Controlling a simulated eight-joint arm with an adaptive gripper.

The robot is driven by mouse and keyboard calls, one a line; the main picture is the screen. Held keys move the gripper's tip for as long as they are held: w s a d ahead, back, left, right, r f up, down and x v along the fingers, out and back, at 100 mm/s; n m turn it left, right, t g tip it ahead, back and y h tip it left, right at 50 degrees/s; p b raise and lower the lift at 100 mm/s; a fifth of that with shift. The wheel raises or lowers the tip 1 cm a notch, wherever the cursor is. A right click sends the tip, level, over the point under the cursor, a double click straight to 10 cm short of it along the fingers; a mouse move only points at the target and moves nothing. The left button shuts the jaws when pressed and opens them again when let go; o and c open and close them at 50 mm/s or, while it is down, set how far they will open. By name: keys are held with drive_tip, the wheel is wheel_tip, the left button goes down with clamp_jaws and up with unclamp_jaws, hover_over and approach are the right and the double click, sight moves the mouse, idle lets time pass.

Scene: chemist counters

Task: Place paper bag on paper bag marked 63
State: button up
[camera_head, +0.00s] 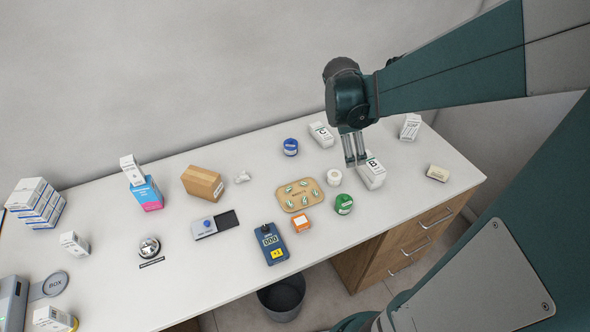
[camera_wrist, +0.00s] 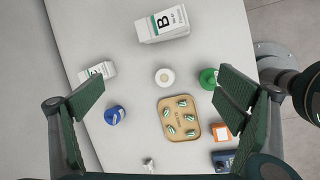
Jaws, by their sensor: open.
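Several white packets with dark print lie on the counter; I cannot tell surely which are paper bags, and no 63 is readable. One marked B (camera_head: 371,172) lies at the right, beside my gripper (camera_head: 356,163). The wrist view also shows this B packet (camera_wrist: 163,24), ahead of the fingers and not between them. A second packet (camera_head: 321,134) lies farther back; it shows in the wrist view (camera_wrist: 97,71), partly behind the left finger. A third (camera_head: 410,127) stands at the back right. My gripper (camera_wrist: 160,95) is open and empty, fingers wide apart.
A wooden tray (camera_head: 285,203) with blister items, a white jar (camera_head: 334,177), a green-lidded jar (camera_head: 343,204) and a blue jar (camera_head: 290,147) stand close by.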

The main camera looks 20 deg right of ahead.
drive_tip(key=s+a+r+m+t+y, duration=0.1)
drive_tip(key=s+a+r+m, duration=0.2)
drive_tip(key=a, duration=0.5)
drive_tip(key=s+a+r+m+t+y, duration=0.1)
drive_tip(key=s+a+r+m+t, duration=0.1)
drive_tip(key=s+a+m, duration=0.3)
drive_tip(key=s+a+r+m+t+y, duration=0.2)
drive_tip(key=s+a+r+m, duration=0.2)
drive_tip(key=a, duration=0.8)
drive_tip(key=shift+s+r+m, duration=0.25)
drive_tip(key=shift+s+m, duration=0.05)
drive_tip(key=shift+m, duration=0.8)
wheel_tip(320, 180, down, 5)
drive_tip(key=b, duration=0.5)
